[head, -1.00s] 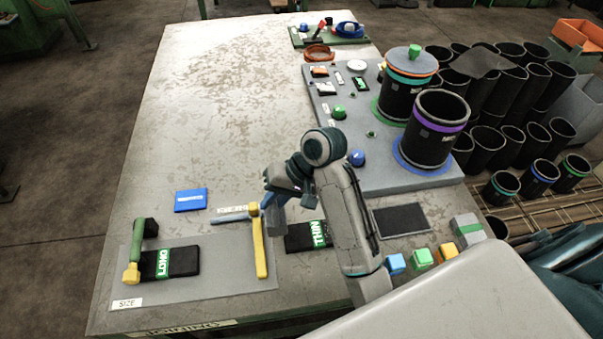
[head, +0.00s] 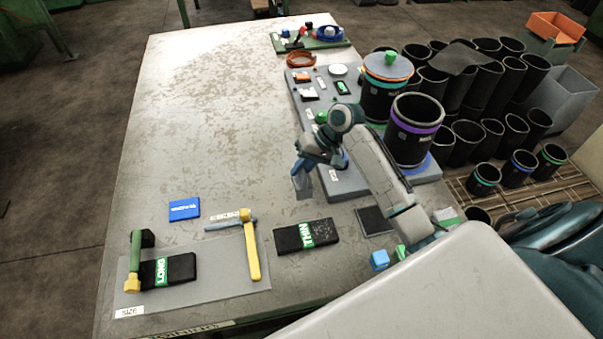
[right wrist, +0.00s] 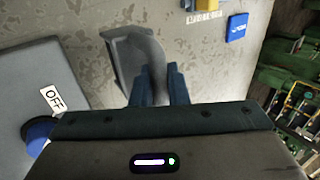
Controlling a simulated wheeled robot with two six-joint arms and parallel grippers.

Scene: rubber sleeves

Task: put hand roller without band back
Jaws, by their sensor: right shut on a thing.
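My right gripper (head: 303,166) is shut on a grey tool (head: 302,186), held above the table left of the grey raised board. In the right wrist view my right gripper (right wrist: 159,82) has its fingers around the tool's curved part, and the wide flat end of the grey tool (right wrist: 122,60) points away. It looks like the hand roller, and I see no coloured band on it. A green-handled tool (head: 135,262) and a yellow-handled tool (head: 252,250) lie on the grey SIZE mat (head: 215,280). My left gripper is not in view.
A black THIN pad (head: 325,233) and a LONG pad (head: 180,268) lie near the front. A blue card (head: 184,209) lies at left. The raised board (head: 350,186) carries black cylinders (head: 410,150). The table's middle and far left are clear.

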